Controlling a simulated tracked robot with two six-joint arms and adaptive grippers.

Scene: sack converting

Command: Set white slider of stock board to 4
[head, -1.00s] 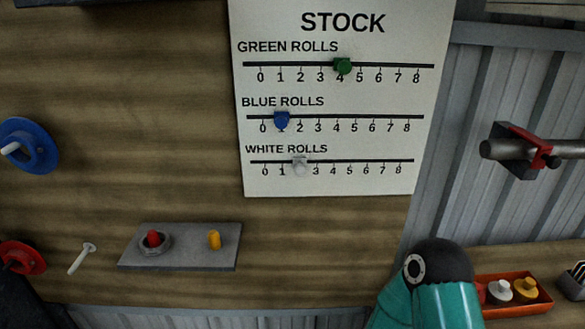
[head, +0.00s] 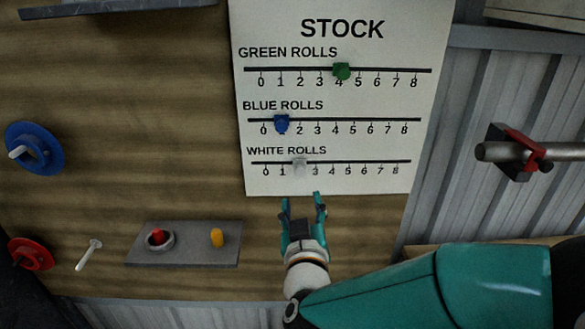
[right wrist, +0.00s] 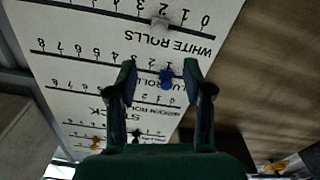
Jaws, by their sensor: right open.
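The white stock board (head: 340,185) hangs on the wooden wall with three scales. The white slider (head: 299,166) sits on the bottom scale at about 2, covering that number. It also shows in the right wrist view (right wrist: 160,22). The green slider (head: 341,71) is at 4 and the blue slider (head: 282,123) is at 1. My right gripper (head: 303,201) is open and empty, its fingertips just below the board's lower edge in the picture, under the white slider and apart from it. My left gripper is not in view.
A grey plate (head: 190,257) with a red button (head: 157,237) and a yellow knob (head: 217,237) is lower left of my right gripper. A blue wheel (head: 35,149) and a red wheel (head: 30,253) are at far left. A clamped metal bar (head: 515,152) juts out at right.

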